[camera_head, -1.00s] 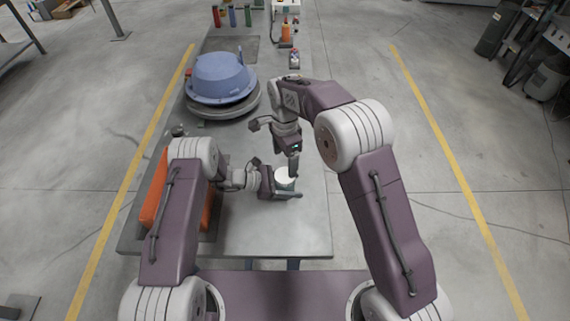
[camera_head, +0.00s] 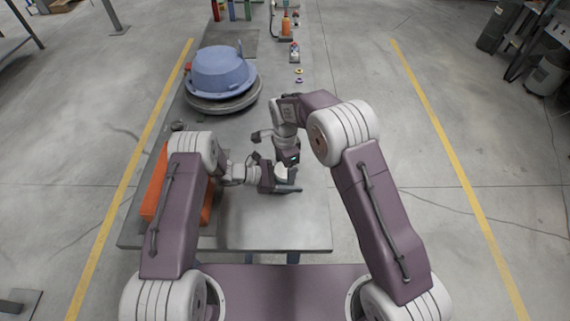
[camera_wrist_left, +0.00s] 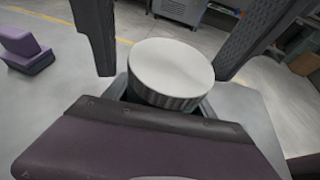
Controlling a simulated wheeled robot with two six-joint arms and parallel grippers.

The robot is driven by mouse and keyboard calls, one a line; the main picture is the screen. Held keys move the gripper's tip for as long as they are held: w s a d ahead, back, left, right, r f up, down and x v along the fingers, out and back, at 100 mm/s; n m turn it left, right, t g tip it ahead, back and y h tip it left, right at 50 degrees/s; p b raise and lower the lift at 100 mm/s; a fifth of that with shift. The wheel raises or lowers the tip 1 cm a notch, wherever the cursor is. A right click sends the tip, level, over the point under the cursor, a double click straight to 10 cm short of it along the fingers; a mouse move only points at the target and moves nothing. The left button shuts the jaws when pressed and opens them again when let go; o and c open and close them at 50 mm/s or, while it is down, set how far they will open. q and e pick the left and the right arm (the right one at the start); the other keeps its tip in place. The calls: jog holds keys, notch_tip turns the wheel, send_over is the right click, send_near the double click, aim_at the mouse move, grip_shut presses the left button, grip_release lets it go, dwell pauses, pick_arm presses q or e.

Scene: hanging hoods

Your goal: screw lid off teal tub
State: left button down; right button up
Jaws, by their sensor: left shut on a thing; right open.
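The tub's round white lid (camera_wrist_left: 171,72), with a ridged edge, sits level in the left wrist view. The tub below it is mostly hidden there by my left gripper; in the head view the lid (camera_head: 281,170) shows only partly. My left gripper (camera_head: 287,188) is shut on the tub's body, low over the bench. My right gripper (camera_head: 285,163) points down over the lid. Its two open fingers (camera_wrist_left: 163,76) stand on either side of the lid in the left wrist view, apart from it as far as I can see.
An orange bin (camera_head: 157,190) stands on the bench left of my left forearm. A blue hood (camera_head: 221,70) rests on a grey round base behind. Small rings (camera_head: 299,71) and bottles (camera_head: 286,24) are farther back. The bench's front right (camera_head: 300,225) is clear.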

jog(key=c, duration=1.5)
jog(key=shift+o, duration=0.2)
jog(key=n, duration=0.3)
jog(key=shift+n, duration=0.3)
jog(key=o, duration=1.5)
jog(key=shift+o, duration=0.2)
jog(key=shift+r, duration=0.15)
